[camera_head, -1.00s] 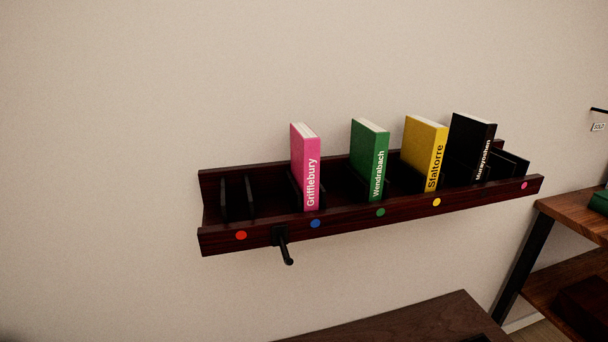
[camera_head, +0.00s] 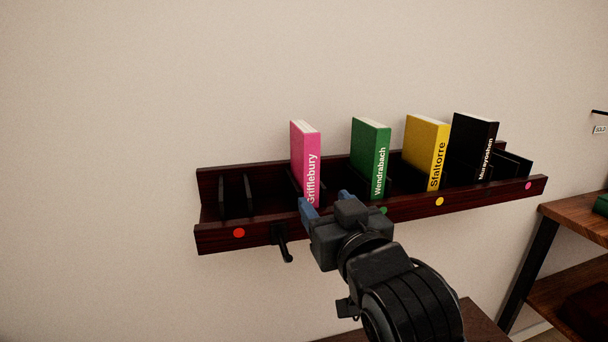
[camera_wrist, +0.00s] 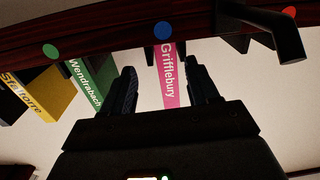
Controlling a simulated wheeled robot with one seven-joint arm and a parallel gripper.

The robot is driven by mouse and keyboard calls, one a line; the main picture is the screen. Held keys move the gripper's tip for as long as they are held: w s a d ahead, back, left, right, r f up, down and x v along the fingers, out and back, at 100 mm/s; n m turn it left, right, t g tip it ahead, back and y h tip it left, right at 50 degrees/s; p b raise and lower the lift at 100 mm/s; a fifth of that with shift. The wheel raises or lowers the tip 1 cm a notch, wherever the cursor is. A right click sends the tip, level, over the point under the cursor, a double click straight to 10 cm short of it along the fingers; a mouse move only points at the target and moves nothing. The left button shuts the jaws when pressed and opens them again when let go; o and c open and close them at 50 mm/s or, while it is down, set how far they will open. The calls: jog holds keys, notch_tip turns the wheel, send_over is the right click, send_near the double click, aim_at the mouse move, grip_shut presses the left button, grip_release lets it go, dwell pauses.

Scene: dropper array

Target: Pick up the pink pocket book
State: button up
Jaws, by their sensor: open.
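The pink pocket book (camera_head: 306,160), titled "Grifflebury", stands upright in a slot of the dark wooden wall rack (camera_head: 215,243). My gripper (camera_head: 324,200) is open and empty in front of the rack, at the lower part of the pink book. In the head view it hides the blue dot under that book. In the wrist view the pink book's spine (camera_wrist: 168,75) shows between the two fingers of my gripper (camera_wrist: 165,90), with a gap on each side. I cannot tell how far the fingertips are from the spine.
A green book (camera_head: 370,160), a yellow book (camera_head: 426,152) and a black book (camera_head: 473,145) stand to the right in the rack. A black hook (camera_head: 283,245) juts from the rack's front, left of my gripper. A wooden shelf unit (camera_head: 575,218) stands at right.

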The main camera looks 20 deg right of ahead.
aim_at(314, 171)
jog(key=shift+m+h, duration=0.3)
jog(key=shift+h, duration=0.1)
jog(key=w+r, duration=0.2)
jog(key=r, duration=0.1)
jog(key=shift+w+a+r, duration=0.1)
jog(key=shift+a+r, duration=0.05)
jog(key=shift+r, duration=0.1)
jog(key=shift+w+r, duration=0.2)
jog(key=shift+w, duration=0.45)
jog(key=shift+w+d+p, duration=0.2)
jog(key=shift+w+p, duration=0.05)
jog(key=shift+w, duration=1.5)
jog(key=shift+w+d+p, duration=0.2)
jog(key=shift+w+p, duration=0.05)
jog(key=shift+w, duration=1.5)
jog(key=shift+c, duration=0.4)
grip_shut()
